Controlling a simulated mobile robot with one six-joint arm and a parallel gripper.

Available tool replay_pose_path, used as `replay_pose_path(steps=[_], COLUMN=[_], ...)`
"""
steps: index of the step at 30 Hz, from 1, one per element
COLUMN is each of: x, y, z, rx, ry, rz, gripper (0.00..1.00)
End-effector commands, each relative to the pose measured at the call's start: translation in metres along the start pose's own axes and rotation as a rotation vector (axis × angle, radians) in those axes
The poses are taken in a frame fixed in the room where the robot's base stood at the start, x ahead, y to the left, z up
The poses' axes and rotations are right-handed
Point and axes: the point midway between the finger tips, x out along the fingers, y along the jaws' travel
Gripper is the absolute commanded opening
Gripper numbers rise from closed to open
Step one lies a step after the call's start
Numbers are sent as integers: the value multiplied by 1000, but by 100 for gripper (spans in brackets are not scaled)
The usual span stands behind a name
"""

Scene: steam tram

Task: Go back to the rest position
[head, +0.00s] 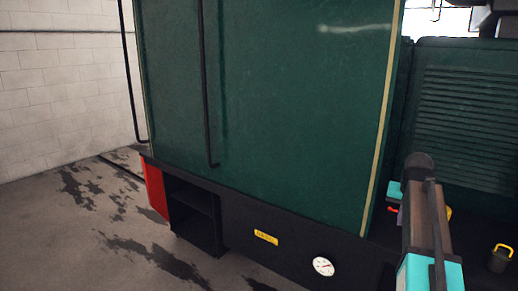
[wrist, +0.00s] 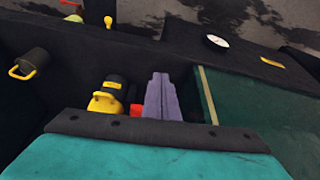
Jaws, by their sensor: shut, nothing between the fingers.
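My gripper (wrist: 160,78) shows in the wrist view as two grey-purple fingers pressed together, with nothing between them. It is over the dark ledge of the tram, beside a black and yellow fitting (wrist: 112,92) on its left and the green tram side (wrist: 245,105) on its right. A small red piece (wrist: 136,110) shows close to the fingers' base. In the head view my arm is at the lower right, in front of the ledge, and I cannot make out the fingers there. Whether the fingers touch anything is not clear.
The large green tram cab (head: 270,100) fills the middle. A white dial (head: 323,266) and yellow plate (head: 265,238) are on its dark lower skirt. A black can with a yellow handle (head: 500,259) stands at right, before the louvred panel (head: 465,120). Stained floor (head: 60,225) is open at left.

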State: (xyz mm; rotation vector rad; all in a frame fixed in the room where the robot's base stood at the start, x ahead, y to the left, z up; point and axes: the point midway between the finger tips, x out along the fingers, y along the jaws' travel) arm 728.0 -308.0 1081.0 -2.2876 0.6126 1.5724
Motion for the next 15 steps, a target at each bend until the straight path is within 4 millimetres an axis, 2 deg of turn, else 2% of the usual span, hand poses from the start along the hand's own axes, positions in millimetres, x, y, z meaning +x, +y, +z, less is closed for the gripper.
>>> replay_pose_path(steps=[6, 15], x=[61, 136], y=[-31, -66], z=[39, 105], rx=[-46, -106], ry=[-92, -216], rz=[-4, -5], gripper=[0, 0])
